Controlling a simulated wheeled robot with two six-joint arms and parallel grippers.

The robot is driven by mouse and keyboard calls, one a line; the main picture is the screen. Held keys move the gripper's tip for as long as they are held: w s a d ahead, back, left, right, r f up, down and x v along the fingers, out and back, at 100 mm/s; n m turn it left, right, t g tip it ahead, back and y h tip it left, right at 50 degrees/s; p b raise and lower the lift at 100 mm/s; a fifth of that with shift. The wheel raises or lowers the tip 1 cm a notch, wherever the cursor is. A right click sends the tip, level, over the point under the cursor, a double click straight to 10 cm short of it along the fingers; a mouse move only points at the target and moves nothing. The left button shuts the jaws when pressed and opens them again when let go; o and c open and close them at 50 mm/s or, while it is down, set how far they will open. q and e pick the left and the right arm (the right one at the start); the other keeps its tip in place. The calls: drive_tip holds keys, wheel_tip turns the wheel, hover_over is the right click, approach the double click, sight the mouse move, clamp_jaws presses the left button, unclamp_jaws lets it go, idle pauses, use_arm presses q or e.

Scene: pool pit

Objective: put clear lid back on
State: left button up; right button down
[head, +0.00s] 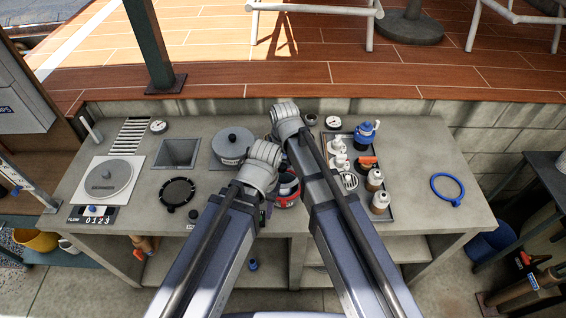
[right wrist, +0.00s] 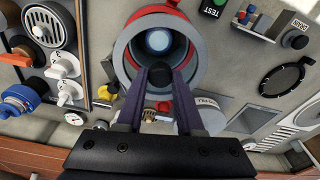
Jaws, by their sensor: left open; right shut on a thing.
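A grey round housing with a red rim (head: 288,198) stands on the counter, partly hidden behind my arms. In the right wrist view the red rim (right wrist: 129,48) is open towards the camera, with a pale round part deep inside. My right gripper (right wrist: 159,76) is shut on a dark knob at the near side of this opening. The knob seems to belong to the clear lid, whose disc I cannot make out. In the head view my right wrist (head: 286,118) is above the housing and hides its fingers. My left gripper (head: 262,178) is open beside the housing, its fingertips mostly hidden.
A grey lidded pot (head: 232,143), a square basin (head: 178,153) and a black ring cover (head: 177,193) stand left of the housing. A tray (head: 336,215) with valves and bottles lies to the right. A blue ring (head: 434,184) lies on clear counter at far right.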

sight(284, 167)
drive_tip(key=shift+d, duration=0.3)
drive_tip(key=shift+a+f, duration=0.15)
drive_tip(key=shift+f+b, duration=0.75)
drive_tip(key=shift+b, duration=0.2)
use_arm(q)
drive_tip(key=shift+d+f+b, duration=0.2)
drive_tip(key=shift+f+b, duration=0.8)
drive_tip(key=shift+f, duration=0.9)
use_arm(e)
drive_tip(key=shift+f, duration=1)
use_arm(q)
drive_tip(key=shift+f, duration=0.3)
use_arm(e)
drive_tip(key=shift+f, duration=0.3)
use_arm(q)
drive_tip(key=shift+f+b, duration=0.7)
drive_tip(key=shift+b, duration=0.25)
use_arm(e)
drive_tip(key=shift+f, duration=0.7)
use_arm(q)
drive_tip(key=shift+f+b, duration=0.3)
use_arm(e)
drive_tip(key=shift+f, duration=0.3)
